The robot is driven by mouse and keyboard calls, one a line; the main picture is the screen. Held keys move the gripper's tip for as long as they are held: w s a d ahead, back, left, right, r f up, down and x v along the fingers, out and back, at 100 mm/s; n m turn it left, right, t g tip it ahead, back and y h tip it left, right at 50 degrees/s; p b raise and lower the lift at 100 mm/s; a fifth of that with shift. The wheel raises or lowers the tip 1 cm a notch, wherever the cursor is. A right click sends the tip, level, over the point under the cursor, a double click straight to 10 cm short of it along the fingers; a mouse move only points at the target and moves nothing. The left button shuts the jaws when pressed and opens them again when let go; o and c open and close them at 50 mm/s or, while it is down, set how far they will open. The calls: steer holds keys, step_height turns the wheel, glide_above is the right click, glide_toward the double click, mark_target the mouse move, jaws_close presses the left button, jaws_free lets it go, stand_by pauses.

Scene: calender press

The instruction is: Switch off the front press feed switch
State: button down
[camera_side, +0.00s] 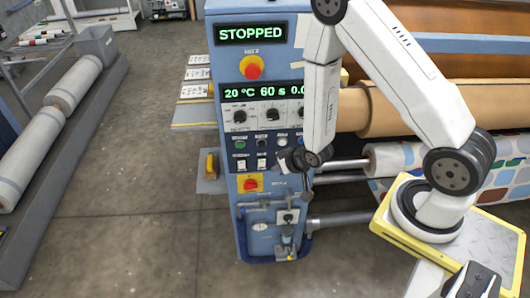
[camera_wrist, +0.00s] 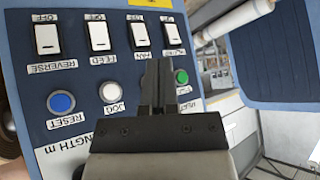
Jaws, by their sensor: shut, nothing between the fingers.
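The feed switch (camera_wrist: 98,37) is a white rocker in a black frame on the blue panel, shown upside down in the wrist view. Its FEED label is below it and an OFF label above it. I cannot tell which way it is tipped. My gripper (camera_wrist: 157,72) is shut and empty. Its dark fingertips appear to the right of the feed switch, over the area below the third switch (camera_wrist: 139,35). In the side view my gripper (camera_side: 284,163) is close to the panel and hides part of the switch row. Contact is unclear.
The reverse switch (camera_wrist: 46,39) is left of the feed switch in the wrist view. A blue reset button (camera_wrist: 61,103) and white jog button (camera_wrist: 110,92) sit below. The side view shows a STOPPED display (camera_side: 251,34) and a red emergency stop (camera_side: 252,68).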

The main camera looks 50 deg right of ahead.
steer(key=s+f+m+t, duration=0.1)
steer(key=s+f+t, duration=0.1)
steer(key=f, duration=0.5)
steer(key=shift+s+d+f+m+t, duration=0.4)
steer(key=shift+s+d, duration=0.05)
steer(key=shift+s, duration=0.35)
steer(key=w+d+f, duration=0.1)
steer(key=w+d, duration=0.5)
stand_by(0.6)
steer(key=shift+w+d+f, duration=0.2)
steer(key=shift+w+d, duration=0.4)
stand_by(2.9)
steer(key=shift+s+a, duration=0.1)
stand_by(0.4)
steer(key=shift+s+a+r, duration=0.1)
steer(key=shift+s+a, duration=0.35)
steer(key=shift+s+a, duration=0.1)
